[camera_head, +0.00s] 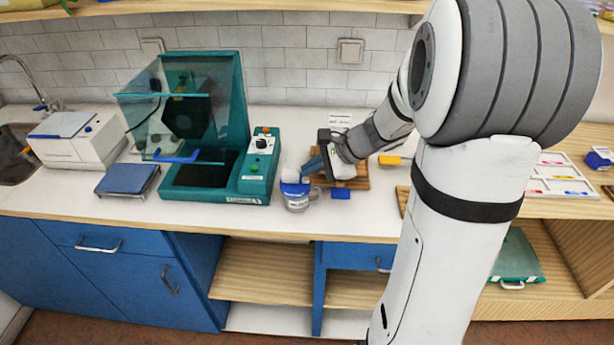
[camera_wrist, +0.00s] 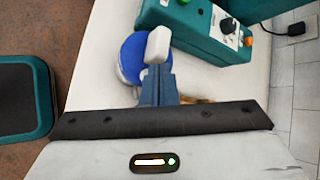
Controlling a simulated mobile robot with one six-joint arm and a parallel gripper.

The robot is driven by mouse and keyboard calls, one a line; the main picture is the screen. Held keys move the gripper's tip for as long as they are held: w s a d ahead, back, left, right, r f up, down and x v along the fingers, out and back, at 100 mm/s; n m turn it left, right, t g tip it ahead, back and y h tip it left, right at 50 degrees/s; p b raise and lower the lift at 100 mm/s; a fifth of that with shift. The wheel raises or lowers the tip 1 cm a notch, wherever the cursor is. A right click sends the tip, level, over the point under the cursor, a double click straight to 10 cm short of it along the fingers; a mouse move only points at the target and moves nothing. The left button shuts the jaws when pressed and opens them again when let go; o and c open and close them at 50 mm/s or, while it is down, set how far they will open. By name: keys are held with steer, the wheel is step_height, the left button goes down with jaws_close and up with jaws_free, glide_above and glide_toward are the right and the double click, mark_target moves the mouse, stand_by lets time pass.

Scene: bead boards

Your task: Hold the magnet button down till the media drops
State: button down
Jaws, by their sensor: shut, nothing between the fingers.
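A blue-and-white pot (camera_head: 296,201) stands on the white counter in front of the teal control box. It also shows in the wrist view (camera_wrist: 130,62). A pale rounded piece (camera_head: 291,174) rises at the pot's top; the wrist view shows it as a white block (camera_wrist: 159,43) just beyond my fingertips. My gripper (camera_head: 306,168) is shut with nothing between its blue fingers (camera_wrist: 155,68), beside that block. I cannot tell whether they touch. I cannot make out a magnet button or any media; the pot's inside is hidden.
The teal machine (camera_head: 242,110) with a clear hood and its control box (camera_head: 259,166) with knob and buttons stand left of the pot. A wooden board (camera_head: 355,178) lies partly under my gripper. A blue-topped scale (camera_head: 127,179) is further left. The counter's front edge is close.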

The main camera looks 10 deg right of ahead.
steer(key=shift+r, duration=0.1)
step_height(320, 180, up, 5)
steer(key=p, duration=0.3)
steer(key=shift+p, duration=0.35)
stand_by(0.4)
steer(key=s+r+n+g+h, duration=0.2)
steer(key=s+n+h, duration=0.5)
steer(key=s+n, duration=0.9)
steer(key=s+r, duration=0.1)
steer(key=s, duration=0.3)
steer(key=shift+s+a+r, duration=0.2)
steer(key=shift+s+a, duration=0.2)
